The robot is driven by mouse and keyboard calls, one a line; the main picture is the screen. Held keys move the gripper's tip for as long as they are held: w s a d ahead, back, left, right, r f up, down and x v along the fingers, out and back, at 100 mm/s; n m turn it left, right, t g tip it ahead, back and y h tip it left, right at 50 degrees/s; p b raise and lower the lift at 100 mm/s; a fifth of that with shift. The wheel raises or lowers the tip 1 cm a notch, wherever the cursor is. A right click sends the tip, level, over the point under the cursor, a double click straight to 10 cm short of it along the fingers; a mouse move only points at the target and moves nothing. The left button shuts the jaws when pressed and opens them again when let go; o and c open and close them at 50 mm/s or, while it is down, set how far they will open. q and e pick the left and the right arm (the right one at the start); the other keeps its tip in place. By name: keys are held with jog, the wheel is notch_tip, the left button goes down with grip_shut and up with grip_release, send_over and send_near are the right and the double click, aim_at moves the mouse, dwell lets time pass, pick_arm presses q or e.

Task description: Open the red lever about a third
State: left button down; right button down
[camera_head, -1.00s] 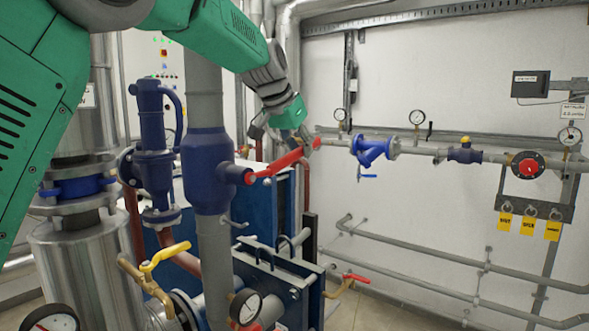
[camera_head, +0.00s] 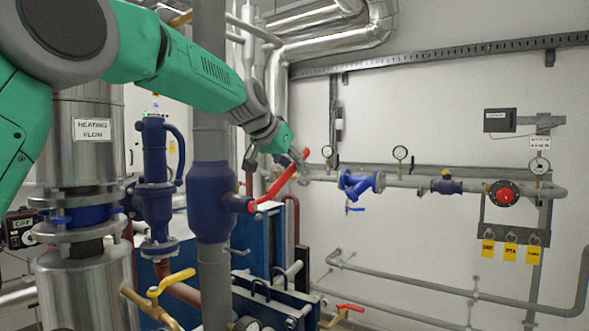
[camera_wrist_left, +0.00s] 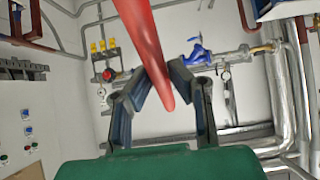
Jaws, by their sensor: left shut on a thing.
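The red lever (camera_head: 272,192) comes out of the dark blue valve body (camera_head: 213,202) on the thick grey vertical pipe. It slopes up to the right at a steep angle. My left gripper (camera_head: 297,160) is at the lever's outer end, with its arm reaching in from the left. In the left wrist view the red lever (camera_wrist_left: 146,40) runs down from the top between the two dark fingers of my left gripper (camera_wrist_left: 158,76). The fingers are shut around it near its tip. My right gripper is not in view.
A yellow lever (camera_head: 171,284) stands lower left. Another red handle (camera_head: 351,308) sits low at the right. A blue strainer (camera_head: 360,184) and gauges line the wall pipe behind the gripper. A silver tank (camera_head: 90,285) is at left. Space before the right wall looks free.

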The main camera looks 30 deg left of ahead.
pick_arm(q)
jog(key=c, duration=1.7)
grip_release()
jog(key=shift+s+a, duration=0.1)
jog(key=shift+o, duration=1)
jog(key=shift+s+r, duration=0.1)
jog(key=shift+s+a, duration=0.1)
jog(key=shift+s, duration=0.05)
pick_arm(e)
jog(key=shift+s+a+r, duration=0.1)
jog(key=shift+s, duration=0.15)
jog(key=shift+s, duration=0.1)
pick_arm(q)
jog(key=v, duration=1.1)
jog(key=shift+s, duration=0.15)
jog(key=shift+s+r, duration=0.35)
jog(key=shift+w+a+f, duration=0.1)
jog(key=shift+w, duration=0.05)
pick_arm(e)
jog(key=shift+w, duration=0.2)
